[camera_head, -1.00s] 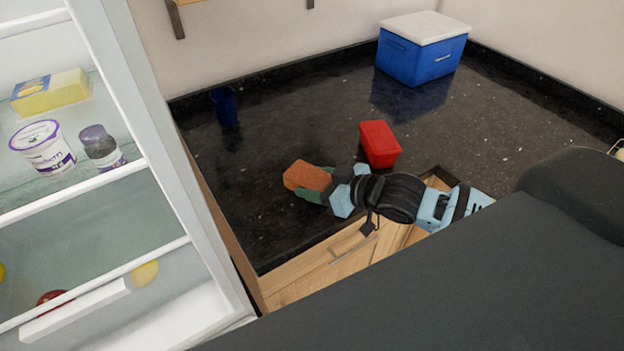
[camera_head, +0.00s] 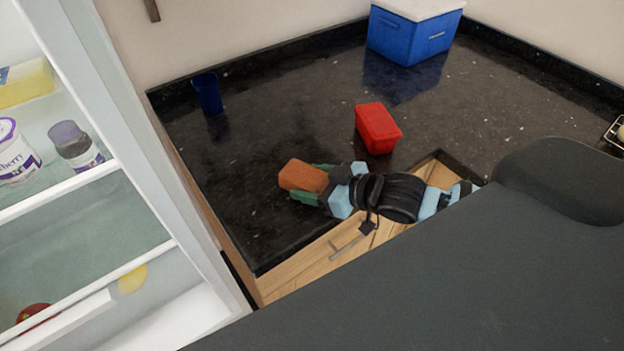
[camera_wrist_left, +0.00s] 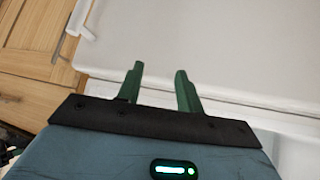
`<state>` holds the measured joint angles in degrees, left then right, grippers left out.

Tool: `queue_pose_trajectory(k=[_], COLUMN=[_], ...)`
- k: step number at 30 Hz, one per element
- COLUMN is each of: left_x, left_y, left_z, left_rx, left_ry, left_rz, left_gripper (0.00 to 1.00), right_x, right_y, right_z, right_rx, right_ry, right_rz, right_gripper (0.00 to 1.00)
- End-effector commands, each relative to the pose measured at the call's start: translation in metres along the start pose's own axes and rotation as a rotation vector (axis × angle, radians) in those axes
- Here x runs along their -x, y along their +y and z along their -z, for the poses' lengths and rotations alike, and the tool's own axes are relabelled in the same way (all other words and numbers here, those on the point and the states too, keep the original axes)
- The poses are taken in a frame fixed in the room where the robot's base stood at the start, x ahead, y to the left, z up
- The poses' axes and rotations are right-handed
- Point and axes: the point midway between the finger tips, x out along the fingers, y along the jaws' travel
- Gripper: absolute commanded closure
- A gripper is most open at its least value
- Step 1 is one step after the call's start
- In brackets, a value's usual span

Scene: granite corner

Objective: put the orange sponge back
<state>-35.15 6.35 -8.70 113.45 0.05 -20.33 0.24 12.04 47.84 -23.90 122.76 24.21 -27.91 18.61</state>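The orange sponge (camera_head: 302,175) is a small block in the head view, over the near left part of the dark counter. My right gripper (camera_head: 313,183) has its green fingers on two sides of the sponge and appears shut on it. I cannot tell exactly how high the sponge is above the counter. My left gripper (camera_wrist_left: 160,88) shows in the left wrist view, with its green fingers apart and nothing between them. It faces a white surface.
A red box (camera_head: 378,128) stands behind my right gripper. A blue cup (camera_head: 207,94) and a blue cooler (camera_head: 412,38) with a white lid stand farther back. The open fridge (camera_head: 140,180) is at left. A wooden drawer front (camera_head: 330,255) is below the counter edge.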

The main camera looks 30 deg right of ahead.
Motion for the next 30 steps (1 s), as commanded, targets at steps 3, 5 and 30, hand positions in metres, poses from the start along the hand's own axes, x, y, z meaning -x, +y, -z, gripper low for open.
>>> queue_pose_trajectory(k=[3, 5, 30], left_x=[0.000, 0.000, 0.001], left_y=[0.000, 0.000, -0.003], left_z=[0.000, 0.000, 0.007], left_rx=[0.000, -0.001, -0.014], left_ry=[0.000, 0.000, 0.012], left_rz=[0.000, 0.000, 0.002], left_gripper=[0.64, 0.64, 0.64], right_x=[0.000, 0.000, 0.067], right_y=[0.000, 0.000, 0.000], right_z=[0.000, 0.000, 0.003], right_rx=[0.000, 0.000, 0.002], right_ry=[0.000, 0.000, -0.003], right_rz=[0.000, 0.000, 0.000], right_gripper=[0.23, 0.23, 0.23])
